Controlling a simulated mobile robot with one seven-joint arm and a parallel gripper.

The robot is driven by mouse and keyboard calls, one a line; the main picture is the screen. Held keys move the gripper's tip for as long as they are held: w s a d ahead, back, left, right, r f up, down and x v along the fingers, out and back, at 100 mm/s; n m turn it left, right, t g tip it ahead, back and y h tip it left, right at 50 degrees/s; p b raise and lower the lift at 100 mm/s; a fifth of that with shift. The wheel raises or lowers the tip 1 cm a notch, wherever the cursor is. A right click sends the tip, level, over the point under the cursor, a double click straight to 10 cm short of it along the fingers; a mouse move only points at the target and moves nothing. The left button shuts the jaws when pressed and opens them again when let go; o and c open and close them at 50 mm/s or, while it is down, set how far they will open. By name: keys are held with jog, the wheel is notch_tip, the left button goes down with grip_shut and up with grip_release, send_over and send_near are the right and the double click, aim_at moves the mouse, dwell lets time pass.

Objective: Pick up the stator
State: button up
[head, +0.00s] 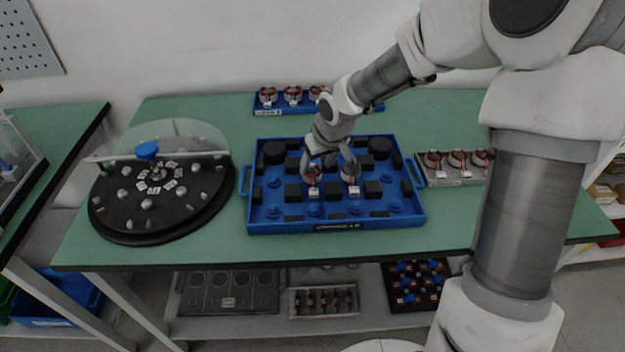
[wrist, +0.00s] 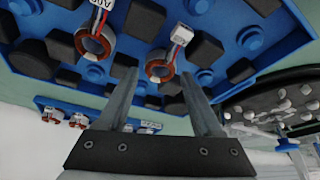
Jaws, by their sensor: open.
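Two stators, copper-red rings with white-tagged leads, stand in the blue tray (head: 335,227). The left stator (head: 313,180) and the right stator (head: 351,176) sit side by side in the head view. My gripper (head: 329,168) points down over them from above, its fingers spread and partly covering both. In the wrist view, my gripper (wrist: 158,78) is open and empty. One stator (wrist: 160,68) appears between the fingertips, beyond them. The other stator (wrist: 95,43) lies outside the left finger. I cannot tell the exact height gap.
Black blocks and blue pegs crowd the blue tray around the stators. A blue rack of stators (head: 262,110) stands behind, and a grey rack of stators (head: 452,182) to the right. A round black turntable (head: 130,217) with a clear shield is at left. Green table is bare between them.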

aim_at(314, 170)
jog(key=b+x, duration=0.1)
jog(key=x, duration=0.3)
jog(key=shift+w+a+f, duration=0.1)
jog(key=shift+w+f, duration=0.1)
jog(key=shift+c, duration=0.4)
jog(key=c, duration=0.9)
grip_shut()
jog(key=shift+r, duration=0.2)
